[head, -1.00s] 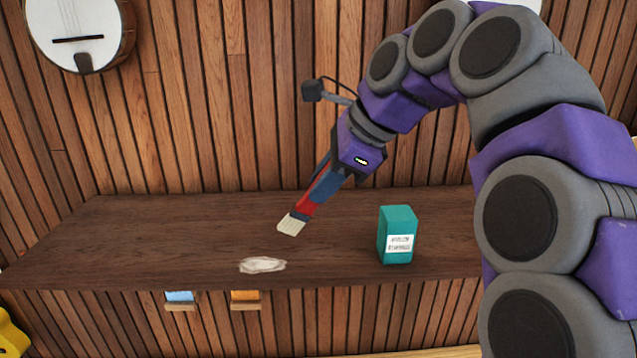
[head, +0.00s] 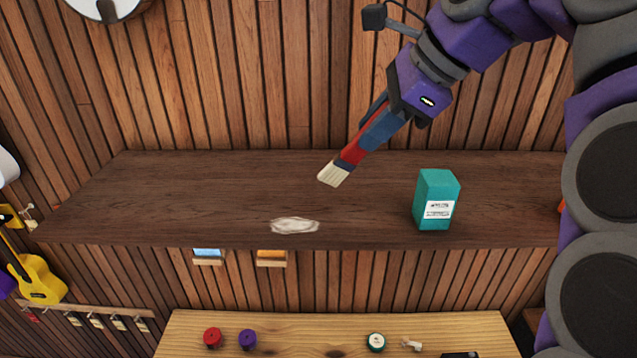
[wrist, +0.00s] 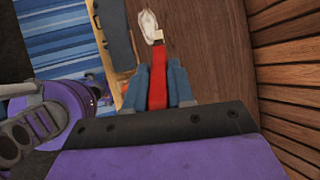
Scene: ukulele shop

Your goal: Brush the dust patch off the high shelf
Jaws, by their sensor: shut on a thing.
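The dust patch (head: 295,226) is a pale, flat oval near the front edge of the dark wooden high shelf (head: 180,195). My gripper (head: 368,140) is shut on a brush (head: 348,157) with a red handle and pale bristles. The brush tilts down to the left, and its bristles appear above the shelf, behind and to the right of the patch. In the wrist view, the red brush handle (wrist: 157,75) runs between the blue fingers, and the dust patch (wrist: 148,24) shows just beyond the bristles. I cannot tell the exact height of the bristles over the shelf.
A teal box (head: 436,200) with a white label stands on the shelf, right of the patch. A wooden table (head: 310,335) below holds several small items. Yellow ukulele (head: 38,278) hangs at left. The shelf's left part is clear.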

